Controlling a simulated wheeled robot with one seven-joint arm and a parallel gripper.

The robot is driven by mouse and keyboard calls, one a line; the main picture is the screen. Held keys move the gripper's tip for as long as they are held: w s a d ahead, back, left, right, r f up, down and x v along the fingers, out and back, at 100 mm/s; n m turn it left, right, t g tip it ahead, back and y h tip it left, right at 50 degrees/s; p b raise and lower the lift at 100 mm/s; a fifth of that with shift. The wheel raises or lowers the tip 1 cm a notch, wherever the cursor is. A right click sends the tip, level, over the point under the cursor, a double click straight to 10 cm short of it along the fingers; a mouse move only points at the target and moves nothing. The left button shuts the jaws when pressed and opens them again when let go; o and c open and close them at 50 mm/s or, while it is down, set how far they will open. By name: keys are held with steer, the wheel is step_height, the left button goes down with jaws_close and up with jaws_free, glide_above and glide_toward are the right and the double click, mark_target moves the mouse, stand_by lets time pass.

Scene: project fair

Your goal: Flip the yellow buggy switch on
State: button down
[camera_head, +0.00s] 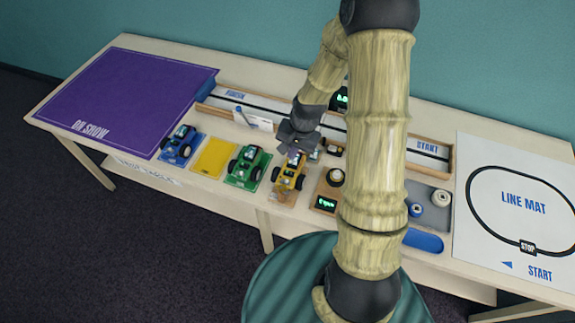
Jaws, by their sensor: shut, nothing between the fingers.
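The yellow buggy (289,180) stands on a tan mat (283,197) near the front edge of the table, right of the green buggy. It has dark wheels. My gripper (294,153) is shut and empty, right over the rear part of the yellow buggy. I cannot tell whether its tips touch the buggy. The buggy's switch is too small to make out, and my gripper and wrist hide part of the buggy's far end.
A green buggy (247,163) and a blue buggy (179,142) stand to the left, with an empty yellow mat (213,157) between them. A wooden-sided track (270,108) runs behind. A small box with a green display (325,204) is close on the right. The purple mat (130,95) is bare.

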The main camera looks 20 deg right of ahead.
mark_target(285, 171)
steer(key=f, duration=0.3)
steer(key=a+f+p, duration=0.1)
steer(key=f, duration=0.2)
steer(key=w+f, duration=0.1)
steer(key=f, duration=0.2)
steer(key=shift+a+p, duration=0.2)
steer(key=shift+p, duration=0.15)
